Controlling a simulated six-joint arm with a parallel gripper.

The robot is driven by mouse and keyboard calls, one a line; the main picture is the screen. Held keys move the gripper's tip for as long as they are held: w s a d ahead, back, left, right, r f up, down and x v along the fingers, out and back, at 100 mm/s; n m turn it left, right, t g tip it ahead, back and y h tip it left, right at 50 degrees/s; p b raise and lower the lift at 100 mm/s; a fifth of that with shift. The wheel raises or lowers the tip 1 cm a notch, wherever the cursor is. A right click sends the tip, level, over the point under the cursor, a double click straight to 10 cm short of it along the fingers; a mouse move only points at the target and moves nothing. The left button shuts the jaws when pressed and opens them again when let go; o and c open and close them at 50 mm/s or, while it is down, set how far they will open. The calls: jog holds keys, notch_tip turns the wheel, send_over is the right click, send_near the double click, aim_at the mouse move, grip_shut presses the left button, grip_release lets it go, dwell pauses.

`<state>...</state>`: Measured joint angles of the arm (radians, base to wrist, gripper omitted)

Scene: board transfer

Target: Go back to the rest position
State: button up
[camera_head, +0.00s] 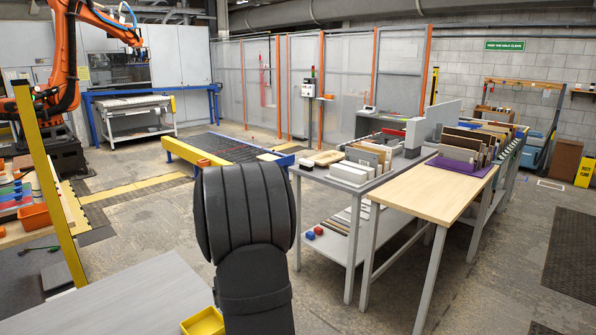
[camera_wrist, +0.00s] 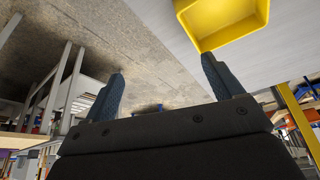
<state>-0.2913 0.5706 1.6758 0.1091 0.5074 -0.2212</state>
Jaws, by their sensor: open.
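My gripper (camera_wrist: 162,68) shows in the wrist view with its two dark, ribbed fingers spread wide apart. Nothing is between them. Concrete floor shows beyond the gap. In the head view my dark arm rises at the lower middle, and the fingers are hidden. A yellow bin (camera_wrist: 232,38) is at the top right of the wrist view, close to the right fingertip in the picture; I cannot tell the true distance. The same bin shows partly in the head view (camera_head: 203,323), on the near edge of a grey tabletop (camera_head: 125,300), beside my arm.
A yellow post (camera_head: 50,185) rises at the left. An orange robot arm (camera_head: 68,55) stands behind.

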jog(key=d+f+m+h, duration=0.1)
jog(key=d+m, duration=0.1)
jog(key=d, duration=0.7)
jog(key=shift+w+f, duration=0.3)
jog(key=shift+f, duration=0.05)
dwell(0.9)
